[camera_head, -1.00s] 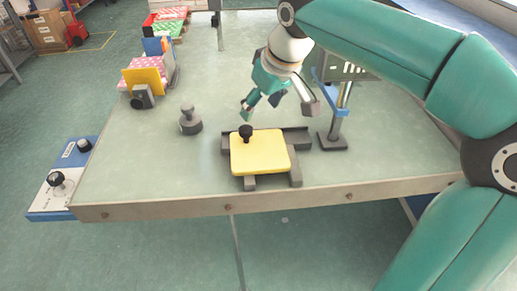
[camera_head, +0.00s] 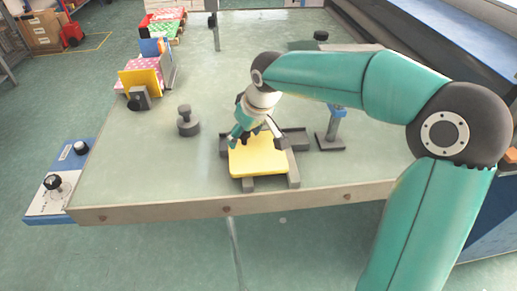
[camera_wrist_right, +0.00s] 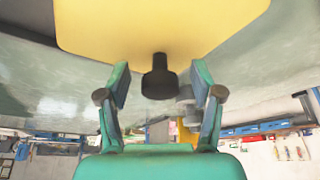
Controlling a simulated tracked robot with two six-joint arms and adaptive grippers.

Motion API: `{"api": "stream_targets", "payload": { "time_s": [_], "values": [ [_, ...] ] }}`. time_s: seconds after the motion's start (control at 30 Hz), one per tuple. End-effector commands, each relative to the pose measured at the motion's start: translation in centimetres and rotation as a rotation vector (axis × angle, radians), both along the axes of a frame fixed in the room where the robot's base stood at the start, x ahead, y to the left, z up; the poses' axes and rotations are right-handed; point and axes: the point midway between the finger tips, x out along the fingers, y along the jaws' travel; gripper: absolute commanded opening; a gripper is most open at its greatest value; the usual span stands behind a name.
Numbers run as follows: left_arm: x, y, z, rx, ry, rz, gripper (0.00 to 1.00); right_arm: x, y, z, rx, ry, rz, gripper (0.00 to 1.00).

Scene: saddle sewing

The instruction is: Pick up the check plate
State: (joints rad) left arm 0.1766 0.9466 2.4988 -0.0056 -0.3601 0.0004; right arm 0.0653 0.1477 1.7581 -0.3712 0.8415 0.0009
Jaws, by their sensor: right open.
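The check plate (camera_head: 258,160) is a yellow, rounded square plate. It lies in a dark grey fixture (camera_head: 293,178) near the table's front edge. Its black knob (camera_wrist_right: 159,78) shows in the right wrist view between the two fingers. My right gripper (camera_head: 255,138) is over the back part of the plate, pointing down. In the right wrist view the fingers (camera_wrist_right: 160,88) are open on either side of the knob, with a gap to each side. In the head view the knob is mostly hidden by the gripper. My left gripper is not in view.
A grey knobbed weight (camera_head: 187,121) stands left of the fixture. A post on a dark base (camera_head: 330,142) stands close to its right. A row of colourful folders (camera_head: 150,75) is at the table's left edge. A control box (camera_head: 58,185) sits off the front left corner.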

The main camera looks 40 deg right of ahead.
Motion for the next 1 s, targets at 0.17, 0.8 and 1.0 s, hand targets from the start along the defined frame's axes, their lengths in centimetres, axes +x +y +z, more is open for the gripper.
{"api": "stream_targets", "payload": {
  "time_s": [0.17, 0.8, 1.0],
  "values": [
    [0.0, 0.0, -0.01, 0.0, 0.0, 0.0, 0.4, 0.0, 0.0, 0.0, 0.0, 0.0, 0.0, 0.66],
    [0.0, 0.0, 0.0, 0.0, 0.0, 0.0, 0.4, 0.0, 0.0, 0.11, 0.0, -0.002, 0.0, 0.0],
    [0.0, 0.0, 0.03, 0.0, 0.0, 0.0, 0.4, 0.01, -0.01, 0.63, 0.0, -0.002, 0.0, 0.0]
  ]
}}
